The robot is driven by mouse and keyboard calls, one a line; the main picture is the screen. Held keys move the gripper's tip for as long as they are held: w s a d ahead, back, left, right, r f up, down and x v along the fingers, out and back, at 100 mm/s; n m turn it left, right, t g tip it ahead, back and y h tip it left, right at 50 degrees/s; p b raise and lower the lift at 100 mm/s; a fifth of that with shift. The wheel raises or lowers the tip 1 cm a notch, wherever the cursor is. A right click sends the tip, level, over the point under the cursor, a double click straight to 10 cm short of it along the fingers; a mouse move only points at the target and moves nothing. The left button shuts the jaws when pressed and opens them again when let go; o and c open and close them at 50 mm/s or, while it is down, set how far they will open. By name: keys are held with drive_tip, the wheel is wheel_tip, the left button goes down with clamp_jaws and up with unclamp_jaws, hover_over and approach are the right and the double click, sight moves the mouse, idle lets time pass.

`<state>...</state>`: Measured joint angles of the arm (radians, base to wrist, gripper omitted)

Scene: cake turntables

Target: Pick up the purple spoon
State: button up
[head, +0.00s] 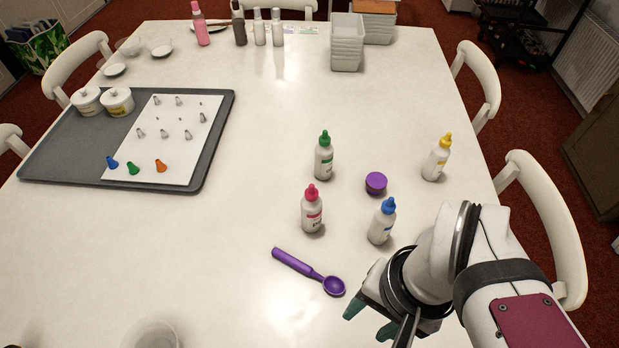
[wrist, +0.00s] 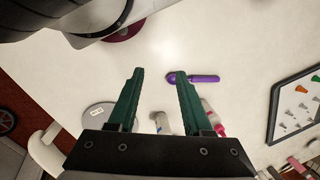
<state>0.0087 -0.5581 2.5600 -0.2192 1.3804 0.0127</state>
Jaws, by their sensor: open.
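The purple spoon (head: 304,267) lies flat on the white table, its handle toward the upper left and its round bowl toward the lower right. My gripper (head: 368,324) is just right of the spoon's bowl in the head view, apart from it and empty. In the wrist view the spoon (wrist: 203,78) lies beyond the right fingertip, which seems to overlap part of the bowl.
Blue-capped (head: 381,222), red-capped (head: 312,212), green-capped (head: 324,157) and yellow-capped (head: 437,158) bottles stand beyond the spoon, around a purple-lidded jar (head: 376,183). A grey tray (head: 60,150) is at left.

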idle(0.3)
drive_tip(key=shift+o, duration=0.8)
